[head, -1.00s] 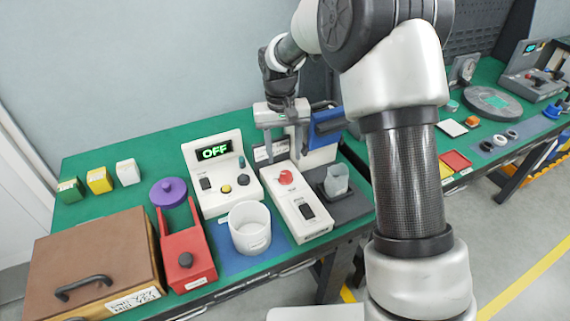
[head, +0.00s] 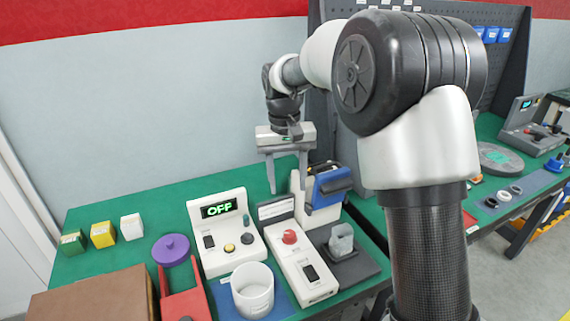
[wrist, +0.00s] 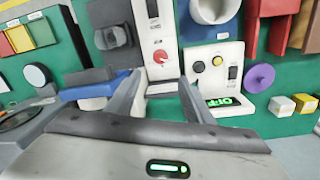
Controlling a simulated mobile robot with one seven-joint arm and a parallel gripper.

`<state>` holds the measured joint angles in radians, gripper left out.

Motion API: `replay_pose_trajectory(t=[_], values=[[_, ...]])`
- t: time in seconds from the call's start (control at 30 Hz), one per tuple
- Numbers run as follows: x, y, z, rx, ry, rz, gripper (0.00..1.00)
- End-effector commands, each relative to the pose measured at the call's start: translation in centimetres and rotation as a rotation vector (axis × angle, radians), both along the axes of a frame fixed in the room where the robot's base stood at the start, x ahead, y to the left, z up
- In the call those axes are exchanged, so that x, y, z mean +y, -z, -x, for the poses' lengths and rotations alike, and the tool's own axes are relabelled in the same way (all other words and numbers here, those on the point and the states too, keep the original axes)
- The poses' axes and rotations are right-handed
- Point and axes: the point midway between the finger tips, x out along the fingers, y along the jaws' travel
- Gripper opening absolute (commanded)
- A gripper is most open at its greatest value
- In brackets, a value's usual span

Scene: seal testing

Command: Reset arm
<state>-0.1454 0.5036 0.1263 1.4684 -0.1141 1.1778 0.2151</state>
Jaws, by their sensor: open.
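My gripper (head: 287,188) hangs open and empty above the back of the green bench (head: 118,258), with its fingers pointing down. In the head view it is over the area of the white box with a red knob (head: 291,236) and the blue-and-white device (head: 327,188), apart from both as far as I can tell. In the wrist view its two fingers (wrist: 160,95) are spread with nothing between them. The white box with the red knob (wrist: 158,48) shows beyond the fingertips.
A white console reading OFF (head: 222,222), a white cup (head: 253,297), a purple knobbed disc (head: 171,249), a red fixture (head: 186,302) and a brown box (head: 90,298) stand on the bench. Small green, yellow and white blocks (head: 103,235) sit at the left. A dark pegboard (head: 425,25) rises behind.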

Motion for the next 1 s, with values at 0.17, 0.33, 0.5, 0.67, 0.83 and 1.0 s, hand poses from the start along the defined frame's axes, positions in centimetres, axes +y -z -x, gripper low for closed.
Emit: replay_pose_trajectory(t=[0.17, 0.33, 0.5, 0.67, 0.83, 1.0], values=[[-2.3, -6.7, 3.2, -0.076, 0.008, -0.006, 0.48], [-5.7, -13.8, 9.6, -0.184, 0.021, -0.016, 0.48], [-8.6, -18.1, 16.7, -0.296, 0.041, -0.030, 0.48], [-10.4, -19.6, 22.7, -0.394, 0.058, -0.046, 0.48], [-11.2, -19.4, 26.6, -0.461, 0.070, -0.060, 0.48], [-11.5, -18.9, 27.8, -0.485, 0.073, -0.064, 0.48]])
